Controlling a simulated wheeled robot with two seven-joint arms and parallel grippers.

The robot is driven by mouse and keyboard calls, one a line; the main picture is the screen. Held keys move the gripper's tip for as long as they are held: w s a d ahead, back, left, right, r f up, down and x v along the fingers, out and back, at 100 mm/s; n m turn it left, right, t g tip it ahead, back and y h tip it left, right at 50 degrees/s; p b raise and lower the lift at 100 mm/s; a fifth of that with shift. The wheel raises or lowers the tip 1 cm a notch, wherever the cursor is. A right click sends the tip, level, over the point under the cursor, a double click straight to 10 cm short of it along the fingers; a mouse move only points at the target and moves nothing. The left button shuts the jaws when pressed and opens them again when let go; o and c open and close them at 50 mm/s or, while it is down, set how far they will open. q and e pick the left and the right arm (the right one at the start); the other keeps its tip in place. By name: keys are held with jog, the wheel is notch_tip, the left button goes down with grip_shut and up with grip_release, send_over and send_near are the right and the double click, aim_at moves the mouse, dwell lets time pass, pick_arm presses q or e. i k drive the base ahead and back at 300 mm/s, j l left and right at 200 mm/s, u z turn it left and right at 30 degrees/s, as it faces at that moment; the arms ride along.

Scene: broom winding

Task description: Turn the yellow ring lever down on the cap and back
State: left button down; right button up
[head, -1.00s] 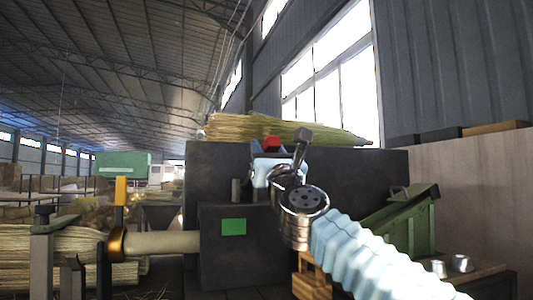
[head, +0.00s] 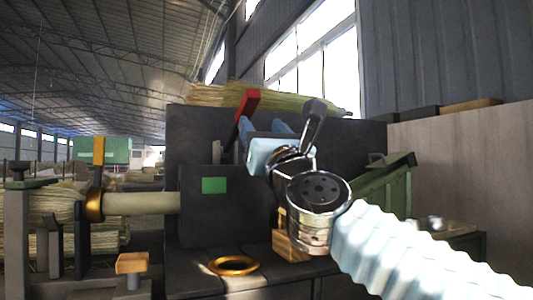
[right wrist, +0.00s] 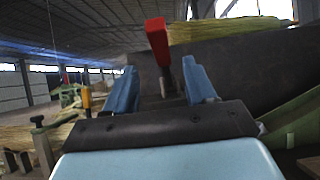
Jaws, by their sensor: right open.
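The yellow lever (head: 98,151) stands upright on a brass-coloured ring cap (head: 94,205) at the left end of a pale roller, in the head view. It also shows small at the left of the right wrist view (right wrist: 86,98). My right gripper (head: 264,127) is far to the right of it, in front of the dark machine, open. In the right wrist view its blue fingers (right wrist: 162,85) stand apart, with a red-topped lever (right wrist: 157,38) seen between them; I cannot tell whether they touch it. My left gripper is not in view.
The dark machine body (head: 205,240) has a green panel (head: 214,185). A loose brass ring (head: 234,266) lies on the surface below, left of a wooden block (head: 290,240). A yellow-topped post (head: 132,263) stands at lower left. A green chute (head: 385,185) is at right.

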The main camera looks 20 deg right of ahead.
aim_at(95, 194)
jog(key=k, duration=1)
